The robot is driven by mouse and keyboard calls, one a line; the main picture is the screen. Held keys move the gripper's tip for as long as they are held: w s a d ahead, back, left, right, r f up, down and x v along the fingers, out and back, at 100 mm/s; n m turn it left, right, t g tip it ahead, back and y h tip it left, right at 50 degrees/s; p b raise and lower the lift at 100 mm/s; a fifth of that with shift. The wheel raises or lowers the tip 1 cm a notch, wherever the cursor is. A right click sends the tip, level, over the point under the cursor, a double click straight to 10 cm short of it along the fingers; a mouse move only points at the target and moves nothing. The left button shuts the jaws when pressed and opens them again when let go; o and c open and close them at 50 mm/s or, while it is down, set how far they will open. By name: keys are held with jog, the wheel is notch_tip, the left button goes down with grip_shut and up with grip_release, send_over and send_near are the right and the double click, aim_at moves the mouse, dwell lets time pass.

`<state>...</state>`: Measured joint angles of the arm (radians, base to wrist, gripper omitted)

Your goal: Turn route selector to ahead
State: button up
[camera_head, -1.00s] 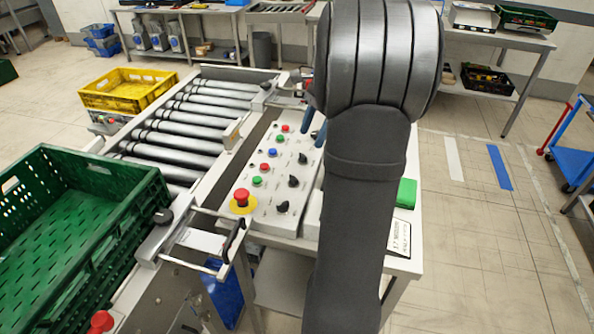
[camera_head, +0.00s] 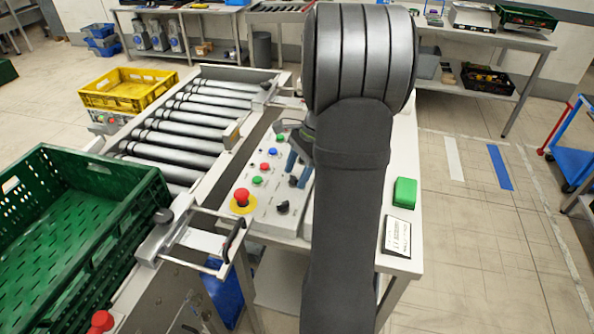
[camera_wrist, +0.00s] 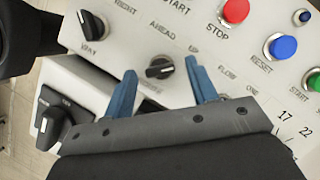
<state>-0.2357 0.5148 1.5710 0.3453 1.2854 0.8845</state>
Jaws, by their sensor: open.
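A black rotary knob (camera_wrist: 160,67) with a pale pointer line sits on the white control panel (camera_wrist: 215,70) in the wrist view. The word AHEAD is printed just above it; its other labels are partly hidden or blurred. My gripper (camera_wrist: 161,66) is open, with one blue finger on each side of this knob. I cannot tell whether the fingers touch it. The knob's pointer seems to face right in the wrist view, though this is hard to read. In the head view my gripper (camera_head: 297,169) is at the panel, largely hidden by my arm.
Another black knob (camera_wrist: 92,25) lies to the left, and a separate selector (camera_wrist: 55,115) sits lower left. STOP (camera_wrist: 235,10) and RESET (camera_wrist: 282,45) buttons are close by. A red emergency button (camera_head: 241,197) and a roller conveyor (camera_head: 185,125) are left of my arm.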

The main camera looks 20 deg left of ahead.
jog(key=c, duration=1)
jog(key=n, duration=0.2)
jog(key=n+g+h, duration=0.1)
jog(key=n, duration=0.1)
jog(key=shift+w+a+n+h, duration=0.2)
jog(key=shift+n+h, duration=0.1)
jog(key=shift+n, duration=0.1)
jog(key=n+h, duration=0.1)
jog(key=n, duration=0.2)
jog(key=shift+a+n, duration=0.15)
jog(key=shift+n, duration=0.15)
jog(key=n+h, duration=0.1)
jog(key=n, duration=0.1)
jog(key=n+h, duration=0.1)
jog(key=n, duration=0.1)
jog(key=shift+a+n, duration=0.2)
jog(key=shift+n, duration=0.1)
jog(key=n, duration=0.2)
jog(key=n+t+h, duration=0.1)
jog(key=n, duration=0.1)
jog(key=shift+s+a+n+h, duration=0.1)
jog(key=shift+a+n+h, duration=0.05)
jog(key=shift+n+h, duration=0.15)
